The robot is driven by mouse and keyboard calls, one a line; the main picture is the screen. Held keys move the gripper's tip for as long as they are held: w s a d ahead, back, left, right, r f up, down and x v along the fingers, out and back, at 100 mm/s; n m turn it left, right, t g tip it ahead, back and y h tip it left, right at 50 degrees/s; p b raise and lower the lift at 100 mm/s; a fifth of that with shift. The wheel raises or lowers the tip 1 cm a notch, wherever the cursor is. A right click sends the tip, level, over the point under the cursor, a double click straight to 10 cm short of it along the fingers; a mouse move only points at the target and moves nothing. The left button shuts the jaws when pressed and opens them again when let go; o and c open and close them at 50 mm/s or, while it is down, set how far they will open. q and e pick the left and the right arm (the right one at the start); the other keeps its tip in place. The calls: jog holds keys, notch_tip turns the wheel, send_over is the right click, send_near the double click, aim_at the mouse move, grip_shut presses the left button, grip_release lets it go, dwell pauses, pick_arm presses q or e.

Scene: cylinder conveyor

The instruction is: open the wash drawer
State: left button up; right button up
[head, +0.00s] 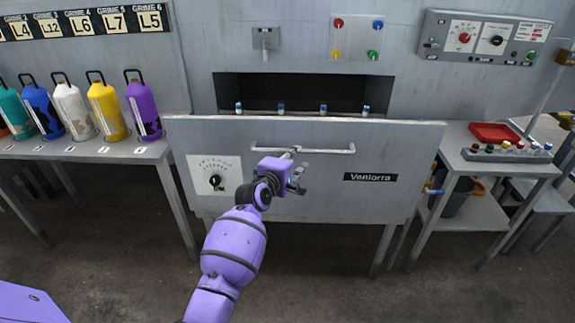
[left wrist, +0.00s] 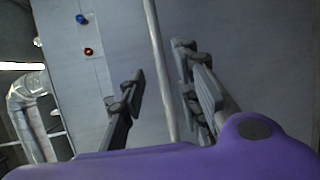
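The wash drawer (head: 320,190) is a wide grey metal front labelled "Ventorra", below a dark opening in the head view. Its handle (head: 325,151) is a long pale horizontal bar near the top of the front. My left gripper (head: 294,166) is at the left part of this handle. In the left wrist view the handle bar (left wrist: 159,70) runs between the two open fingers of my left gripper (left wrist: 160,63), with gaps visible on both sides. Whether a finger touches the bar cannot be told. My right gripper is not in view.
A dial panel (head: 215,178) sits on the drawer front, left of the handle. Several coloured bottles stand on the left table (head: 85,152). A red tray (head: 494,133) is on the right table, with a dark bucket (head: 453,195) below. Floor in front is clear.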

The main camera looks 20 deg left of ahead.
pick_arm(q)
jog(key=v, duration=0.5)
jog(key=shift+s+r, duration=0.1)
jog(key=shift+s, duration=0.1)
jog(key=s+d+f+m+g+p, duration=0.1)
jog(key=s+f+m, duration=0.5)
jog(key=s, duration=1.1)
jog(key=s+d+f+m+g+y+p, duration=0.1)
jog(key=s+f+m+g, duration=0.2)
jog(key=s+f+m, duration=0.3)
jog(key=s+d+f+m+g+p, duration=0.1)
jog(key=s+f+m+g, duration=0.2)
jog(key=s+f, duration=1)
jog(key=s+m, duration=0.3)
jog(key=s, duration=1.1)
jog(key=shift+s+f+y, duration=0.3)
jog(key=shift+s, duration=0.05)
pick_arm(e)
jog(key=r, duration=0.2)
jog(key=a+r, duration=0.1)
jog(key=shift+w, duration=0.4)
